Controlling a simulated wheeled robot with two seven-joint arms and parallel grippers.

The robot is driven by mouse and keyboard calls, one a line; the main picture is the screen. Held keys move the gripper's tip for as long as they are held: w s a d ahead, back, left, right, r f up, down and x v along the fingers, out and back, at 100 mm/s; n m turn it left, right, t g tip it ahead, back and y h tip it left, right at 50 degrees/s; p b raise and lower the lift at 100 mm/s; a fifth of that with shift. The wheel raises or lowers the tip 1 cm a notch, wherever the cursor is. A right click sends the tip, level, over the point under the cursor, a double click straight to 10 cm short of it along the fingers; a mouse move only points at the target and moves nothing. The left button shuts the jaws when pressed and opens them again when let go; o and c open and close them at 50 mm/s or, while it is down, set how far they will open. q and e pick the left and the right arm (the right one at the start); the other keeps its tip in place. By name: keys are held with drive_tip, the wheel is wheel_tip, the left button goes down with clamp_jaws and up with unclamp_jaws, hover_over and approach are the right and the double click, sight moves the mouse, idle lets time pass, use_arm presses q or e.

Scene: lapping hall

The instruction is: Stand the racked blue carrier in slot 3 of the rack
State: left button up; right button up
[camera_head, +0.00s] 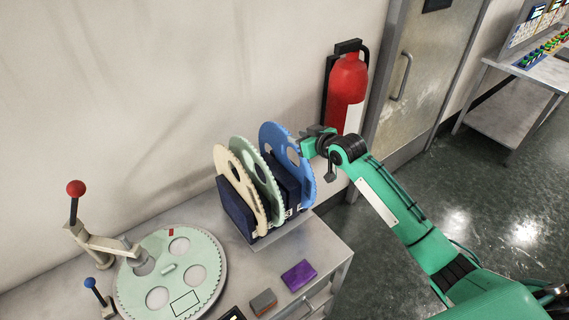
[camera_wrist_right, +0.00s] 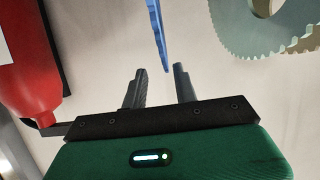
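The blue carrier (camera_head: 288,150) stands upright in the dark blue rack (camera_head: 236,208), at the rack's right end in the head view. A pale green carrier (camera_head: 262,170) and a cream carrier (camera_head: 238,190) stand to its left in the same rack. My right gripper (camera_head: 304,144) is at the blue carrier's upper right edge. In the right wrist view the gripper (camera_wrist_right: 160,78) is open, and the thin edge of the blue carrier (camera_wrist_right: 156,32) points into the gap between its fingers, without visible contact. The slot numbers cannot be read. My left gripper is out of view.
A green lapping plate (camera_head: 200,285) with a red-knobbed lever (camera_head: 75,190) lies to the left. A purple block (camera_head: 298,276) and a grey-brown block (camera_head: 263,302) lie in front of the rack. A red extinguisher (camera_head: 347,80) hangs on the wall behind my right gripper.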

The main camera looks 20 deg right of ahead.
sight(285, 132)
drive_tip(key=p+x, duration=0.1)
drive_tip(key=x, duration=0.1)
drive_tip(key=p+x, duration=0.1)
drive_tip(key=x, duration=0.1)
drive_tip(key=a+r+p+x, duration=0.1)
drive_tip(key=x, duration=0.1)
drive_tip(key=shift+w+a+f+p, duration=0.1)
drive_tip(key=shift+w+f+p, duration=0.25)
drive_tip(key=shift+w, duration=0.05)
clamp_jaws()
idle(1.3)
